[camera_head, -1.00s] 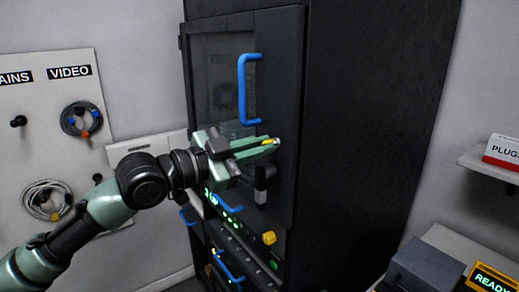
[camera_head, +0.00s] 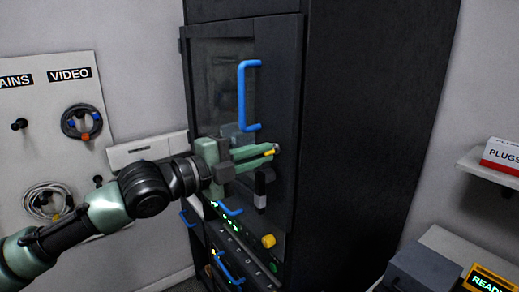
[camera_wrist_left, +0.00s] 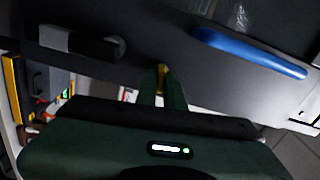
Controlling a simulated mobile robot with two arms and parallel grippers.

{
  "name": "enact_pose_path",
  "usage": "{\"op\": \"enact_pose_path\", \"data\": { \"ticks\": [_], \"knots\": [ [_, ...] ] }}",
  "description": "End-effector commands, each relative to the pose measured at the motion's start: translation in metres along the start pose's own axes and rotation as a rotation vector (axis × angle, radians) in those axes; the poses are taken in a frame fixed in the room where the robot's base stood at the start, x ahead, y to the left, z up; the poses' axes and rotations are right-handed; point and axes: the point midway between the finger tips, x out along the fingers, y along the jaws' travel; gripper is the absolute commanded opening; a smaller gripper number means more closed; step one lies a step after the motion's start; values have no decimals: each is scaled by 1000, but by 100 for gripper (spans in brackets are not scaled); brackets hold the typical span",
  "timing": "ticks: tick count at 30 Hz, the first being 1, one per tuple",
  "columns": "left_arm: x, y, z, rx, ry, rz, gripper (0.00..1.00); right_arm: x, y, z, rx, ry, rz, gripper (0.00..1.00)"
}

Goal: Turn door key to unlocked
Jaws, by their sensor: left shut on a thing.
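The black cabinet door (camera_head: 285,75) has a window and a blue handle (camera_head: 243,98). My left gripper (camera_head: 271,151) is at the door's right part, below the handle, with its fingertips at the lock. It is shut on the yellow door key (camera_head: 269,153), of which only a little shows. The key also shows between the fingertips in the left wrist view (camera_wrist_left: 161,76), where the blue handle (camera_wrist_left: 250,52) is at upper right. The fingers hide most of the key and lock, so I cannot tell the key's exact angle. My right gripper is not in view.
A dark latch-like knob (camera_head: 260,190) sits just below my left gripper. A yellow knob (camera_head: 268,241) and lit equipment are lower on the cabinet. A cable board (camera_head: 45,145) hangs at left. A shelf with a PLUGS box (camera_head: 503,154) and a grey box (camera_head: 425,265) are at right.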

Motion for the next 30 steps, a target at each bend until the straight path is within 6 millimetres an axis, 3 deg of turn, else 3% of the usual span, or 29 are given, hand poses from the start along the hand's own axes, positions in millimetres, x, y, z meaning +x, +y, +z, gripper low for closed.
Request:
{"op": "enact_pose_path", "data": {
  "ticks": [10,26,27,28,30],
  "knots": [
    [0,0,0,133,1,0,0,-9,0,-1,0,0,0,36],
    [0,2,0,154,1,2,0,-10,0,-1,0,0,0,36],
    [0,2,0,154,1,2,17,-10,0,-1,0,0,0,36],
    [0,2,0,153,1,2,26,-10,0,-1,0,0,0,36],
    [0,2,0,153,1,1,31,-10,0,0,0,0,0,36]
  ]
}}
